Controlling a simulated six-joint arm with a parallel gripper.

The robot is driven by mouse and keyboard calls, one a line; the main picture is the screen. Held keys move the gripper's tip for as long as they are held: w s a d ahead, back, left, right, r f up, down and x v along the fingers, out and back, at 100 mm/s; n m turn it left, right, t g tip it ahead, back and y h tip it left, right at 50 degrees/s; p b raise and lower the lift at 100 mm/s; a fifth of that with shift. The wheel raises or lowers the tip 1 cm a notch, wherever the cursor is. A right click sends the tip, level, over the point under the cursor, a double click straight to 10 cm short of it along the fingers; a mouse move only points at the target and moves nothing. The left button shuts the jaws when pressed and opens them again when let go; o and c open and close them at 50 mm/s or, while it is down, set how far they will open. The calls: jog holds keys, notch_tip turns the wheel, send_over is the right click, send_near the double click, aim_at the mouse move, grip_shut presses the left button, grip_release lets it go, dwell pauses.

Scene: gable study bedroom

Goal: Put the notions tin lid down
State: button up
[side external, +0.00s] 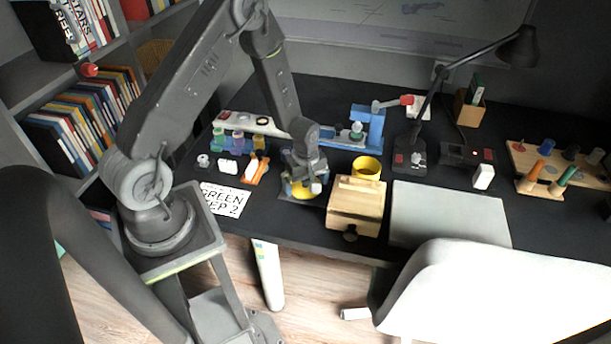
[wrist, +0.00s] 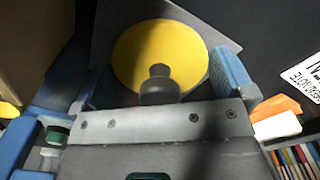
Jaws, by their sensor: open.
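The yellow round lid (wrist: 140,55) with a dark knob (wrist: 159,85) lies knob up on a grey square pad (wrist: 105,35). In the side view the lid (side external: 298,192) is partly hidden under my gripper (side external: 303,183). My gripper, which also shows in the wrist view (wrist: 163,75), is open, its blue fingers on either side of the lid and knob. I cannot tell whether either finger touches the lid. A yellow round tin (side external: 367,165) stands to the right, behind the wooden box, and its top looks open.
A wooden box (side external: 357,203) stands close to the right of my gripper. A blue stand (side external: 368,128) is behind it. Small bottles (side external: 238,141) and an orange item (side external: 257,170) lie left, near a printed card (side external: 224,200). A grey mat (side external: 448,215) is clear at right.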

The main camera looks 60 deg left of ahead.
aim_at(309, 195)
notch_tip(309, 195, up, 12)
jog(key=shift+f, duration=0.1)
jog(key=s+d+r+m+t, duration=0.1)
jog(key=s+d+r+m, duration=0.25)
jog(key=r, duration=0.35)
jog(key=s+d+r+m+t, duration=0.2)
jog(key=d+r+m, duration=0.15)
jog(key=r, duration=0.25)
jog(key=s+d+r+m+t, duration=0.1)
jog(key=s+d+r+m, duration=0.25)
jog(key=r, duration=0.35)
jog(key=s+d+r+m+t, duration=0.1)
jog(key=s+d+r+m, duration=0.1)
jog(key=s+m, duration=0.4)
jog(key=shift+s+d+r+t, duration=0.15)
jog(key=shift+s+r+t, duration=0.2)
jog(key=shift+r, duration=0.3)
